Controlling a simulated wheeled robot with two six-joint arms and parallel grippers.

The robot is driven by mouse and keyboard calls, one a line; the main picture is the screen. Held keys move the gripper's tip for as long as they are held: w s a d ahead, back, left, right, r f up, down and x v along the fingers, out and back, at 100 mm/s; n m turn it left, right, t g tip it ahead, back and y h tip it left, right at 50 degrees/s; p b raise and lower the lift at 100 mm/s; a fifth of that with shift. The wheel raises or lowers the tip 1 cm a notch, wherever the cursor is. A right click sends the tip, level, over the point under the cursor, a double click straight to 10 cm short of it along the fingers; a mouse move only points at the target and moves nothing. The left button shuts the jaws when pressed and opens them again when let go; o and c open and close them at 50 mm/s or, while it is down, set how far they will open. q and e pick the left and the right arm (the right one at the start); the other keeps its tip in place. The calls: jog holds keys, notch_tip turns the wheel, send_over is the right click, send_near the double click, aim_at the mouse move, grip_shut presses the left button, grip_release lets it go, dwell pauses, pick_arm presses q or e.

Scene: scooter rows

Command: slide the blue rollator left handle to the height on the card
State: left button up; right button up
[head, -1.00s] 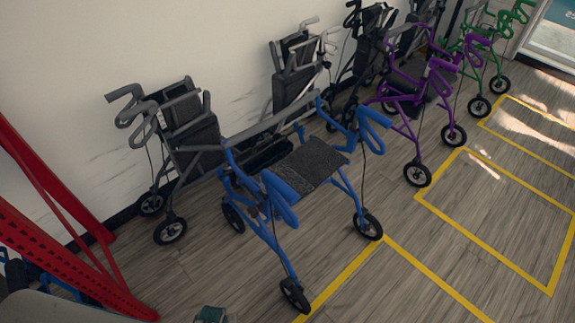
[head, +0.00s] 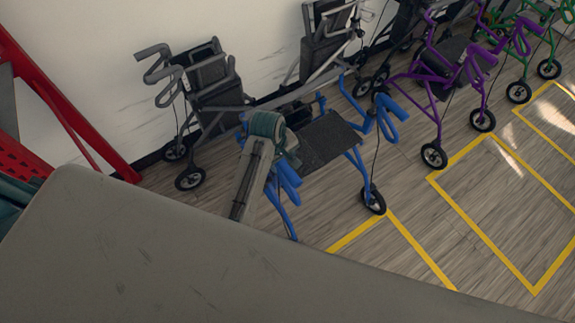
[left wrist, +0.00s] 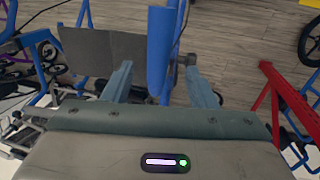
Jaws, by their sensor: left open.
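The blue rollator (head: 352,140) stands in the middle of the head view, with a dark seat (head: 326,140). Its near handle (head: 287,178) is partly covered by my left gripper (head: 288,154), and its other handle (head: 388,115) shows to the right. In the left wrist view my left gripper (left wrist: 158,70) is open. The dark seat (left wrist: 104,52) is behind the left finger. I cannot make out the card. My right gripper is not in view.
A grey rollator (head: 210,85) stands behind by the wall; purple (head: 455,70) and green (head: 520,45) ones stand to the right. A red metal frame (head: 60,115) is at the left. Yellow lines (head: 430,262) mark open floor at the right. My own arm covers the foreground.

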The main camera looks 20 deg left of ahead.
aim_at(287, 169)
pick_arm(q)
jog(key=f, duration=0.2)
jog(key=f+p, duration=0.1)
jog(key=f, duration=0.1)
jog(key=w+f, duration=0.1)
jog(key=f, duration=0.1)
jog(key=shift+w+d, duration=0.1)
jog(key=shift+d, duration=0.3)
jog(key=shift+w+d+f, duration=0.1)
jog(key=shift+f, duration=0.6)
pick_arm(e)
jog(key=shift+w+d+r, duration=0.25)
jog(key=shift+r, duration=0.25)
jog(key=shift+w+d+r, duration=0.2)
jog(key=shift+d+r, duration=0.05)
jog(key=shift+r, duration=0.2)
pick_arm(q)
jog(key=shift+c, duration=0.2)
